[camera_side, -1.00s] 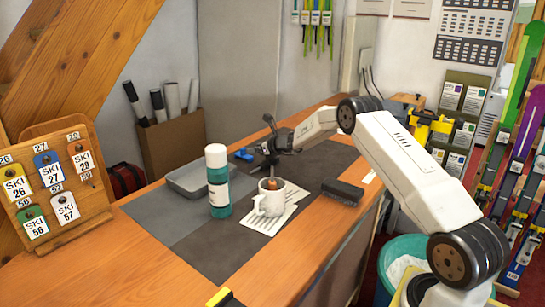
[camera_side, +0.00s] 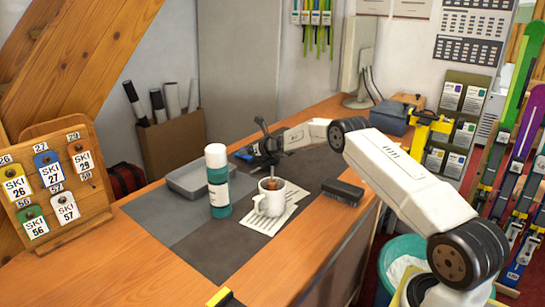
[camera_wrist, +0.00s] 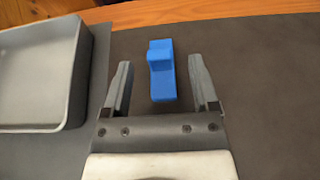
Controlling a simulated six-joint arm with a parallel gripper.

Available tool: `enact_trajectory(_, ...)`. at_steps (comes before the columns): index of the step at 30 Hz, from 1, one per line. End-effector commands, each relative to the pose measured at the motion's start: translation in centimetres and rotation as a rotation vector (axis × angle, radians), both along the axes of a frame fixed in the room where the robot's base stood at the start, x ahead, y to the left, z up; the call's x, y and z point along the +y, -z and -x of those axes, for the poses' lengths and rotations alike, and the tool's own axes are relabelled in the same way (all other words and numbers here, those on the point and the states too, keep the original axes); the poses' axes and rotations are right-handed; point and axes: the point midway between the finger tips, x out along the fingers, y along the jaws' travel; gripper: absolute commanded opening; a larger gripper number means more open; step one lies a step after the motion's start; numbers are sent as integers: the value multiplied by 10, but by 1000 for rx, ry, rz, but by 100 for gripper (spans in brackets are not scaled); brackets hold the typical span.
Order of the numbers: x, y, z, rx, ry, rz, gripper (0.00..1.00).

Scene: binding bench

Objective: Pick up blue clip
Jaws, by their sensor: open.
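The blue clip (camera_wrist: 161,75) lies on the dark mat in the wrist view, its long side running away from me. In the side view the blue clip (camera_side: 243,155) shows as a small blue shape, partly hidden by my gripper (camera_side: 259,148). In the wrist view my gripper (camera_wrist: 159,62) is open, with one finger on each side of the clip. Gaps show between the clip and both fingers. The clip's far end reaches past the fingertips in the picture. I cannot tell the exact height of the fingers above the mat.
A grey tray (camera_side: 171,184) lies left of the clip, also in the wrist view (camera_wrist: 75,75). A green bottle (camera_side: 219,190) and a white mug (camera_side: 279,204) with brown contents stand nearer the camera. A dark brush (camera_side: 343,190) lies right of the mug.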

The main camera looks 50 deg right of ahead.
Motion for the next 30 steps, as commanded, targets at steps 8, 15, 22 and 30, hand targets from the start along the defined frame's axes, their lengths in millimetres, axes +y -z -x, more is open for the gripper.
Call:
enact_trajectory(8, 1, 4, -9, -1, 0, 1, 76)
enact_trajectory(15, 0, 4, -10, 0, 1, 0, 76)
enact_trajectory(22, 0, 4, -10, -1, 1, 0, 76)
enact_trajectory(30, 0, 4, -10, -1, 1, 0, 26)
